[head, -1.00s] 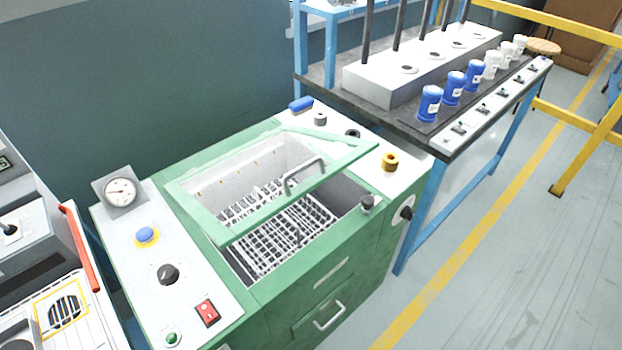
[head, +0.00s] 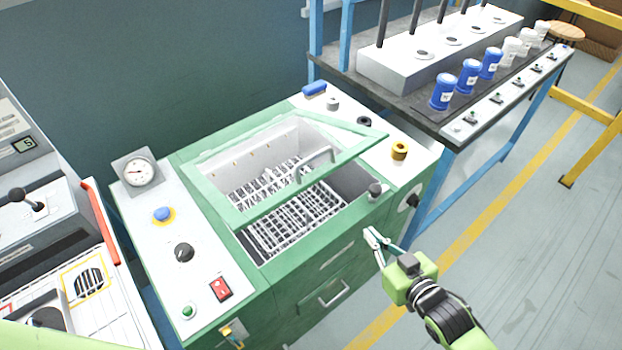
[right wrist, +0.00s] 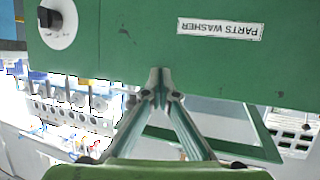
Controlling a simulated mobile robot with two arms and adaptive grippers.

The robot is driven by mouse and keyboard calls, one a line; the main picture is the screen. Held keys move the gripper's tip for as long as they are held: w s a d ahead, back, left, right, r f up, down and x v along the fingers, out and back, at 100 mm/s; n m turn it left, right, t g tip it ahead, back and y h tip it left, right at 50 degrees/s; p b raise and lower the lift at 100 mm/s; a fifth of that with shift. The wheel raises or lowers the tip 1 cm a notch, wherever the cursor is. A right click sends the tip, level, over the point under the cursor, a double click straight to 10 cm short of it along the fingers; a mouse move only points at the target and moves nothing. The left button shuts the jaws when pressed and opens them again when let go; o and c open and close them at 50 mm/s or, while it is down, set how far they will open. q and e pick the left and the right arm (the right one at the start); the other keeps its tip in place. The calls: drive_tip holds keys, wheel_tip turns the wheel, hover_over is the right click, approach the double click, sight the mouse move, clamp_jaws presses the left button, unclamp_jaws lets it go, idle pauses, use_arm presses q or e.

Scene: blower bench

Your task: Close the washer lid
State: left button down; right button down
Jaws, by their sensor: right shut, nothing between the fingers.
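The washer lid (head: 345,160), a green frame with a clear window and a bar handle (head: 316,165), stands partly open, tilted above the green parts washer (head: 300,290). Wire basket racks (head: 295,222) show in the tub beneath it. My right gripper (head: 372,238) is shut and empty, in front of the washer's right front corner, below and to the right of the lid handle. In the right wrist view, its closed fingertips (right wrist: 160,80) appear before the green front with the upside-down PARTS WASHER label (right wrist: 220,29). My left gripper is not in view.
Left of the tub is a panel with a gauge (head: 139,171), knobs and a red switch (head: 221,289). A bench (head: 420,110) with blue and white cups is behind right.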

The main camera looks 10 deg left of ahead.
drive_tip(key=s+a+r+n+y, duration=0.1)
drive_tip(key=a+r, duration=0.1)
drive_tip(key=r, duration=0.4)
drive_tip(key=s+a+r+y, duration=0.1)
drive_tip(key=a+r+y, duration=0.15)
drive_tip(key=r, duration=0.35)
drive_tip(key=n+y+p, duration=0.2)
approach(299, 176)
wheel_tip(299, 176, up, 4)
drive_tip(key=s+d, duration=0.2)
drive_tip(key=w+a+f+p, duration=0.1)
drive_tip(key=w+a, duration=0.1)
drive_tip(key=w+a+f+p, duration=0.1)
drive_tip(key=w+a, duration=0.1)
drive_tip(key=w+a+f, duration=0.1)
drive_tip(key=w+a, duration=0.1)
drive_tip(key=shift+w+a+f+p, duration=0.3)
drive_tip(key=shift+w+a+p, duration=0.05)
drive_tip(key=shift+p, duration=0.05)
drive_tip(key=shift+s+d+f, duration=0.15)
drive_tip(key=shift+s+f, duration=0.05)
drive_tip(key=shift+f, duration=0.2)
